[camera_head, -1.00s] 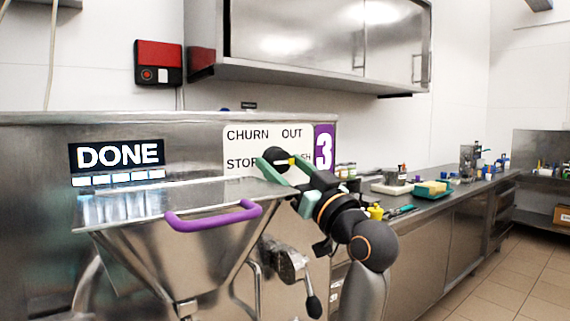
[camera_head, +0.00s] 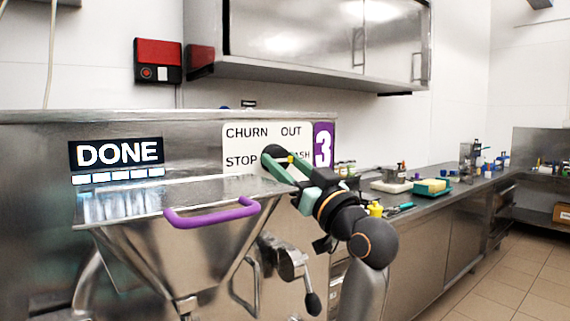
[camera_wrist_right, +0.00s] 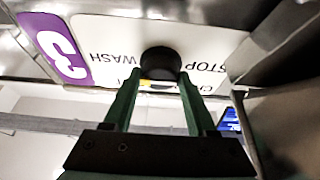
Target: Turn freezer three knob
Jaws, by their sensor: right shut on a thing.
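The black round knob (camera_head: 276,153) of freezer three sits on a white label panel (camera_head: 240,142) with the words CHURN, OUT, STOP and a partly hidden WASH. A purple tag with a white 3 (camera_head: 323,148) is right of the panel. My right gripper (camera_head: 277,162) is shut on the knob, its green fingers on either side. The right wrist view shows the knob (camera_wrist_right: 160,62) between the fingertips (camera_wrist_right: 160,82), with a small yellow mark on it. My left gripper is not in view.
A freezer hopper with a purple handle (camera_head: 212,216) stands left of my right arm. A display reading DONE (camera_head: 117,154) is on the freezer front. A black-tipped lever (camera_head: 312,301) hangs below my arm. A counter (camera_head: 440,198) with trays and bottles runs along the right.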

